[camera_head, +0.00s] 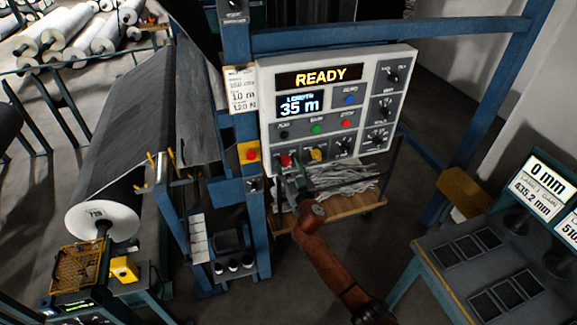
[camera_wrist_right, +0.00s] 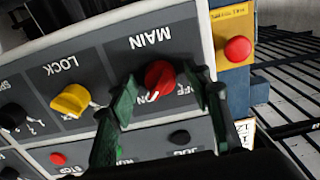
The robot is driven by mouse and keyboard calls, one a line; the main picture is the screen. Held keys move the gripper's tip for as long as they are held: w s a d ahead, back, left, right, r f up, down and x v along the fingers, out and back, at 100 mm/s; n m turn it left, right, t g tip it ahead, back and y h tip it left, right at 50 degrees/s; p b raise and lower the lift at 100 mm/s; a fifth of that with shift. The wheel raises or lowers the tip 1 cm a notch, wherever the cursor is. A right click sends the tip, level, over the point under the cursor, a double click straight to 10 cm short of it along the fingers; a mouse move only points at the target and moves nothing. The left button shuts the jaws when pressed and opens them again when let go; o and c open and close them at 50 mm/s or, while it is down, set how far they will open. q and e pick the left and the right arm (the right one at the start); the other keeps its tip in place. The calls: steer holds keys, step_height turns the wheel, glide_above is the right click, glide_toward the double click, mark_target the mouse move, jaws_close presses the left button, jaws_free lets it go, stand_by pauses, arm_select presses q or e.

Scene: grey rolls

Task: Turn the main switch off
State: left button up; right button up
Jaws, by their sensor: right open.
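The main switch is a red rotary knob (camera_head: 286,160) at the lower left of the control panel (camera_head: 408,62). In the wrist view the knob (camera_wrist_right: 160,74) sits under the word MAIN, which appears upside down. ON and OFF labels lie beside it, partly hidden; its exact setting is hard to read. My right gripper (camera_head: 292,177) is open in front of the panel's lower left. In the wrist view its green fingers (camera_wrist_right: 163,84) stand on either side of the red knob; contact cannot be told. My left gripper is out of view.
The yellow LOCK knob (camera_wrist_right: 71,101) is beside the main switch. A red button on a yellow plate (camera_head: 251,155) is on the blue post left of the panel. The panel display (camera_head: 318,75) reads READY. A console (camera_head: 480,262) stands at the right.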

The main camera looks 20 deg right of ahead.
steer(key=c, duration=1.2)
steer(key=shift+o, duration=0.2)
steer(key=n, duration=0.4)
steer(key=shift+n, duration=0.3)
steer(key=n, duration=0.4)
steer(key=shift+d+n, duration=0.1)
steer(key=shift+n, duration=0.2)
steer(key=n, duration=0.4)
steer(key=shift+n, duration=0.3)
steer(key=shift+n+p, duration=0.3)
steer(key=shift+n, duration=1.8)
